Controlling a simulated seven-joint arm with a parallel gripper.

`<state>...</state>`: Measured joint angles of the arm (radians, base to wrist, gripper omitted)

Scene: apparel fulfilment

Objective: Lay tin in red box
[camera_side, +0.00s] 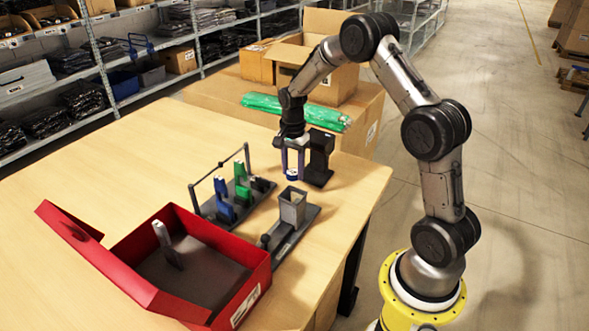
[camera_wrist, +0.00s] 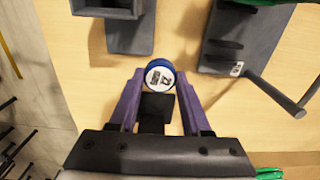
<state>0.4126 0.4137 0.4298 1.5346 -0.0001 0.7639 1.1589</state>
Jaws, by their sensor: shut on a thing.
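The tin (camera_wrist: 159,76) is small and round, with a blue rim and a white printed top. My gripper (camera_wrist: 158,88) is shut on it between two purple fingers. In the side view the tin (camera_side: 292,174) hangs between the fingertips of my gripper (camera_side: 293,168), near the table's far right part. I cannot tell its exact height above the table. The red box (camera_side: 253,288) stands at the front left of the table with its lid open to the left. A grey upright piece with a white top (camera_side: 163,236) stands inside on the dark floor.
A grey holder with a square cup (camera_side: 291,207) stands between my gripper and the red box. A rack with a crossbar (camera_side: 222,173) holds blue and green items. A black stand (camera_side: 319,160) is right beside my gripper. Cartons (camera_side: 335,80) stand behind.

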